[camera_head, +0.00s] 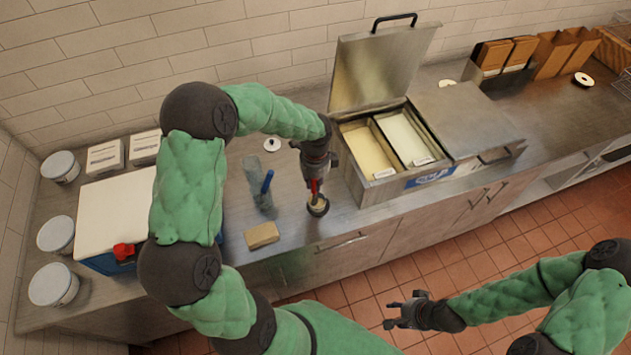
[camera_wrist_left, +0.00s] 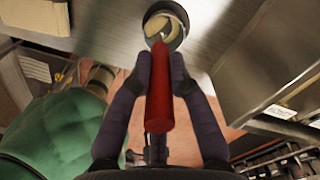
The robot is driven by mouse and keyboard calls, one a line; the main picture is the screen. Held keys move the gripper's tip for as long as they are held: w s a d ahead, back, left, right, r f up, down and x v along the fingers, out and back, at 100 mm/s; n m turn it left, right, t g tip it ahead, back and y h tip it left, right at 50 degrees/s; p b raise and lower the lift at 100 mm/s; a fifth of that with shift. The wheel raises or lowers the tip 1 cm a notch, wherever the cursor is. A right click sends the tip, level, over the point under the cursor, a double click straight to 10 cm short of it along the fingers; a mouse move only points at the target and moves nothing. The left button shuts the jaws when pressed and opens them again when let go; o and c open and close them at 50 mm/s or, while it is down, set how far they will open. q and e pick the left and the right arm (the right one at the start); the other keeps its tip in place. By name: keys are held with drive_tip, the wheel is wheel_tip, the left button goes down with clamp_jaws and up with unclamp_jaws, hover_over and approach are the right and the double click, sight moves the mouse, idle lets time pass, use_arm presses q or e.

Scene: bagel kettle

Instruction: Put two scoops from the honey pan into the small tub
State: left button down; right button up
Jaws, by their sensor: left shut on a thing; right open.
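My left gripper (camera_head: 316,180) is shut on the red handle of a scoop (camera_wrist_left: 160,100), pointing down over the counter. At the handle's lower end is a small round dark-rimmed tub (camera_head: 318,207) with pale stuff, also in the left wrist view (camera_wrist_left: 177,38). I cannot tell whether the pale stuff lies in the scoop or in the tub. Two pans sit in the open counter unit: a yellowish left pan (camera_head: 366,150) and a whiter right pan (camera_head: 405,137). Their labels are too small to read. My right gripper (camera_head: 392,313) is open and empty, over the floor.
The unit's metal lid (camera_head: 380,68) stands raised behind the pans. Left of the tub are a clear container with a blue-handled tool (camera_head: 266,182) and a tan block (camera_head: 262,235). A blue, white-lidded box (camera_head: 115,215) and white tubs (camera_head: 54,285) stand further left.

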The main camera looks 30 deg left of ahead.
use_arm(q)
drive_tip(key=shift+s+a, duration=0.1)
drive_tip(key=shift+a, duration=0.2)
idle(1.1)
drive_tip(key=shift+w+d, duration=0.2)
drive_tip(key=shift+d, duration=0.35)
idle(0.5)
drive_tip(key=shift+r+p, duration=3.6)
drive_tip(key=shift+r, duration=0.95)
drive_tip(key=shift+w+f, duration=0.1)
drive_tip(key=shift+f, duration=0.05)
